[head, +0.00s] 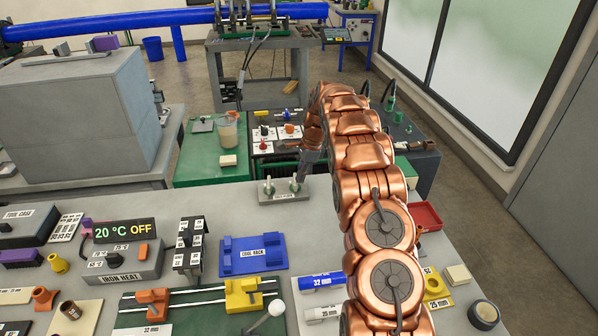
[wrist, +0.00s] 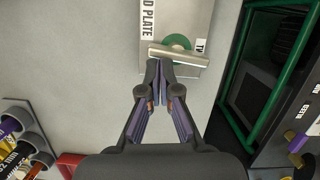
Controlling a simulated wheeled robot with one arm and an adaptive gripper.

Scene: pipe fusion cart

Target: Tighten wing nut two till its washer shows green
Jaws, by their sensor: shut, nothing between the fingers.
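In the wrist view, a grey plate (wrist: 197,22) carries a pale bar-shaped wing nut (wrist: 185,56) with a green ring-shaped washer (wrist: 177,41) partly hidden under it. The label beside it is cut off, so I cannot read its number. My gripper (wrist: 159,68) is shut and empty, its tips at the near edge of the wing nut; I cannot tell whether they touch. In the head view, the plate (head: 283,198) has two upright fittings, a left one (head: 268,187) and a right one (head: 294,184). My gripper (head: 309,160) is by the right one.
A green-framed opening (wrist: 240,75) lies right of the plate in the wrist view. In the head view, a blue cool rack (head: 252,254) and the iron heater (head: 122,265) stand in front and left. A red tray (head: 426,214) lies right of my arm.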

